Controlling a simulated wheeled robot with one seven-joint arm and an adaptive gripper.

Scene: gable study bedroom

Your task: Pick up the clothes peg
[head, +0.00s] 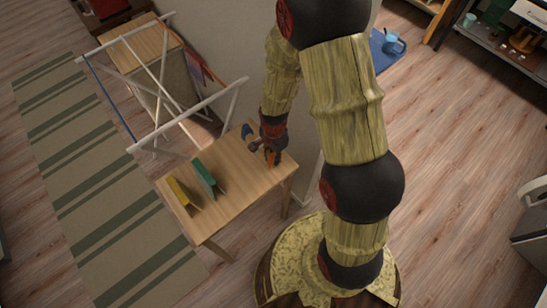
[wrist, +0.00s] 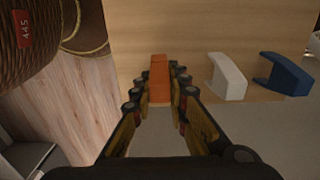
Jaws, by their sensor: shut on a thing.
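My gripper (head: 271,156) is over the right end of a small wooden table (head: 235,157). In the wrist view the gripper (wrist: 159,82) has its two fingers closed on the sides of an orange, block-like piece (wrist: 159,75), which looks to be the clothes peg. Only its top and near face show between the fingers. I cannot tell whether it still touches the tabletop. A white piece (wrist: 227,77) and a blue piece (wrist: 283,75) lie to the right of it in the wrist view, apart from the fingers.
A yellow upright thing (head: 181,192) and a green one (head: 204,176) stand on the table's left part. A white drying rack (head: 190,104) stands behind the table. A woven brown surface (wrist: 35,40) is at the wrist view's upper left. Open wooden floor (head: 455,160) lies at right.

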